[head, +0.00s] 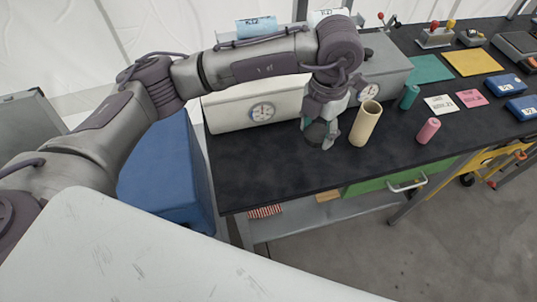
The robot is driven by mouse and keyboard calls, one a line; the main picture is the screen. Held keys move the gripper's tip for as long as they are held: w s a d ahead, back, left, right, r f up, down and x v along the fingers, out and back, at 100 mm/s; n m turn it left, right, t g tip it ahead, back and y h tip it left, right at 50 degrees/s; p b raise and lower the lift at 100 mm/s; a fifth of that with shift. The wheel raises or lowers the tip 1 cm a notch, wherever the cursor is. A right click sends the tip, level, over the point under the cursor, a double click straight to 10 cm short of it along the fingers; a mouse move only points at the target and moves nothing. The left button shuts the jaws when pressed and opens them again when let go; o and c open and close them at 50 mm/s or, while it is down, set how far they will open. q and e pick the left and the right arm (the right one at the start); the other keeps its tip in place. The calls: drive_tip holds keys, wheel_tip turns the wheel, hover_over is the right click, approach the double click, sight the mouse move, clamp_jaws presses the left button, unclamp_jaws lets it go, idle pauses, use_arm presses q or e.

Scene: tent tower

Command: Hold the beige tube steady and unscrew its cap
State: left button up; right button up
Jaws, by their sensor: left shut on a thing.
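The beige tube (366,124) stands upright on the dark bench top, and its upper end looks open. My left gripper (318,135) points down just left of the tube, apart from it. It is shut on a dark round piece that looks like the cap (316,131); the fingers partly hide it. My right gripper is not in view, and nothing is seen holding the tube.
A pale box with a dial (230,110) and a grey box with a dial (391,77) stand behind. The front left bench top (262,168) is clear.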

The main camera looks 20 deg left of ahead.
use_arm(q)
drive_tip(key=p, duration=0.4)
hover_over(270, 149)
wheel_tip(270, 149, down, 6)
drive_tip(key=shift+s+f, duration=0.1)
drive_tip(key=shift+f, duration=0.05)
wheel_tip(270, 149, down, 4)
drive_tip(key=shift+r+p, duration=0.1)
drive_tip(key=shift+p, duration=0.5)
drive_tip(key=shift+f, duration=0.2)
drive_tip(key=shift+f, duration=0.1)
drive_tip(key=shift+f+b, duration=0.15)
drive_tip(key=shift+b, duration=0.15)
drive_tip(key=o, duration=1.3)
drive_tip(key=shift+r, duration=0.25)
